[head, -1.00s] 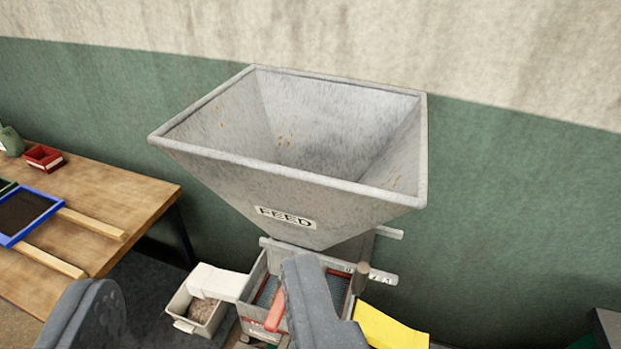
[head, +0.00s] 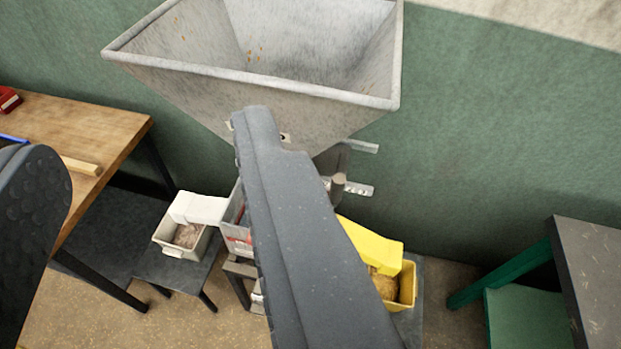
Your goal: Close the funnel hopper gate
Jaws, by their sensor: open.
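The funnel hopper (head: 250,85) is a grey, square-mouthed metal funnel against the green wall, with a few grains on its inner walls. Its FEED label is mostly covered by my gripper's right finger. The gate itself cannot be made out behind the finger. My gripper (head: 148,130) is open and empty, its two dark fingers far apart. The right finger crosses in front of the funnel's lower part; the knob shows just right of it.
A white bin (head: 182,240) stands under a white chute (head: 198,207) at the left. A yellow bin (head: 405,285) with grain sits under a yellow chute (head: 372,248) at the right. A wooden table (head: 90,130) is left, a dark-topped green table (head: 590,260) right.

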